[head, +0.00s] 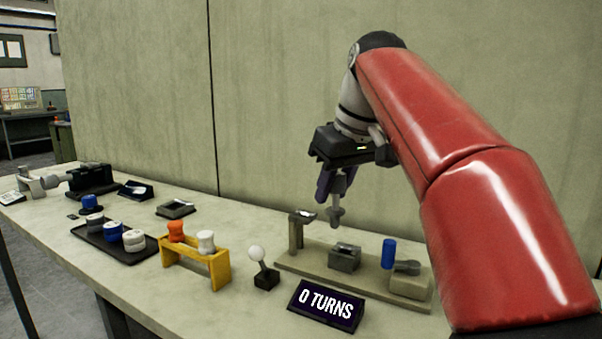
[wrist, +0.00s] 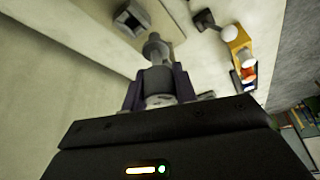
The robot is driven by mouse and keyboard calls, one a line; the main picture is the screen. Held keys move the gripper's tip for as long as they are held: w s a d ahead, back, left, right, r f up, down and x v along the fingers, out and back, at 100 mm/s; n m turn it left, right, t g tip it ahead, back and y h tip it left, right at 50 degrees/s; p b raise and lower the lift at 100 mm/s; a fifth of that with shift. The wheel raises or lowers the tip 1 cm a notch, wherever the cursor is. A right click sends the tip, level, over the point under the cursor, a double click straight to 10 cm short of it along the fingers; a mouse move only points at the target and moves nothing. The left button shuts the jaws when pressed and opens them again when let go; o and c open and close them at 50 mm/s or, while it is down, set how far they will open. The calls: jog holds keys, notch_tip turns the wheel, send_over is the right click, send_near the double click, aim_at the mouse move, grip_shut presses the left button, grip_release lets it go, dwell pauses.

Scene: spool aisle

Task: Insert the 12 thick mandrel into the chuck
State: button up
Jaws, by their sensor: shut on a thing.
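My gripper (head: 335,185) is shut on a grey mandrel (head: 337,214), which hangs below the fingers with its thin end down. It is above the winder's tan base (head: 300,265), apart from it. In the wrist view my gripper (wrist: 160,98) holds the mandrel (wrist: 155,52), its narrow end towards a grey block. That grey block (head: 344,257) has a slot or opening on top and sits mid-base; it also shows in the wrist view (wrist: 131,19). I cannot tell for sure whether it is the chuck. No thickness label is readable on the mandrel.
On the winder stand a post (head: 297,235) and a blue-handled crank (head: 388,254). A "0 TURNS" sign (head: 326,305) and a white-knobbed lever (head: 257,254) are in front. Left are a yellow rack (head: 215,262) with orange and white pieces and a black spool tray (head: 140,254).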

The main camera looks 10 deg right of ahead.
jog(key=shift+w+d+f+m, duration=0.15)
jog(key=shift+w+d+f, duration=0.2)
jog(key=shift+w+d, duration=0.3)
jog(key=shift+w+d+f+m, duration=0.15)
jog(key=shift+w+d+f, duration=0.2)
jog(key=shift+w+d, duration=0.25)
jog(key=shift+w+d+f+b, duration=0.1)
jog(key=shift+f+b, duration=0.7)
jog(key=shift+f, duration=0.25)
jog(key=shift+w+d+f+b, duration=0.1)
jog(key=shift+f+b, duration=0.65)
jog(key=shift+f, duration=0.25)
jog(key=shift+f, duration=0.1)
jog(key=shift+f+b, duration=1.2)
jog(key=shift+f, duration=0.45)
jog(key=o, duration=1.1)
jog(key=shift+r, duration=0.1)
jog(key=p+v, duration=0.2)
jog(key=v, duration=0.5)
jog(key=shift+s+r+p, duration=0.15)
jog(key=shift+r+p, duration=0.15)
jog(key=shift+r, duration=0.05)
